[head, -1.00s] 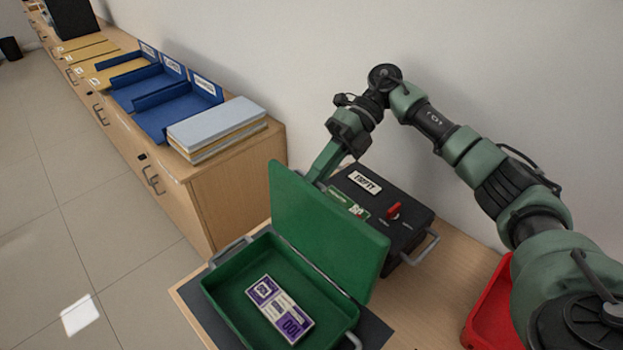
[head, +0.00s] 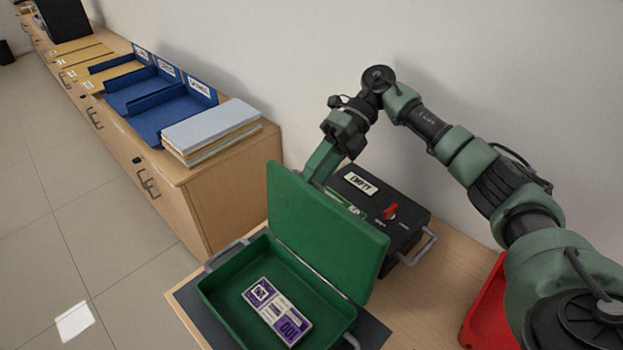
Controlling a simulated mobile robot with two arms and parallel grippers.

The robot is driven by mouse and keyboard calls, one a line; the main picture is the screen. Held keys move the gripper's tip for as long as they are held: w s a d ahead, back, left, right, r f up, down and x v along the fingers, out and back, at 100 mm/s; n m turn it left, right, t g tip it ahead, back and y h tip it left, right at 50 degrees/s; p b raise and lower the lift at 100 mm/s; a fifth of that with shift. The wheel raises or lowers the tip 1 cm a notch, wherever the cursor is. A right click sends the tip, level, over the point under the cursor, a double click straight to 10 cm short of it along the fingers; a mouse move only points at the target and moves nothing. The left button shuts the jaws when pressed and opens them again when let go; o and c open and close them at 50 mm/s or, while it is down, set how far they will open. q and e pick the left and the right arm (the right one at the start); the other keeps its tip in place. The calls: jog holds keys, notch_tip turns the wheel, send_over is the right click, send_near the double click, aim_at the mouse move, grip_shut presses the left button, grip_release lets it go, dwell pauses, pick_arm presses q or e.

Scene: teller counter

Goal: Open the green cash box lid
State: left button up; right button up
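The green cash box (head: 222,282) stands on a dark mat at the front of the counter. Its lid (head: 325,228) is up, tilted back past upright over the hinge side. A bundle of purple and white banknotes (head: 276,311) lies inside the box. My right arm comes in from the right and reaches behind the raised lid. Its gripper fingertips are hidden behind the lid, so I cannot see whether they touch it. My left gripper is not in view.
A black box labelled EMPTY (head: 362,183) with a red switch stands behind the lid. A red tray (head: 488,310) is at the lower right. Blue trays (head: 170,111) and a stack of folders (head: 211,133) sit on the cabinet at left. The wall is close behind my arm.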

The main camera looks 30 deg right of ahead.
jog(key=b+v, duration=0.1)
jog(key=v, duration=0.6)
jog(key=shift+w+f, duration=0.1)
jog(key=shift+w, duration=0.05)
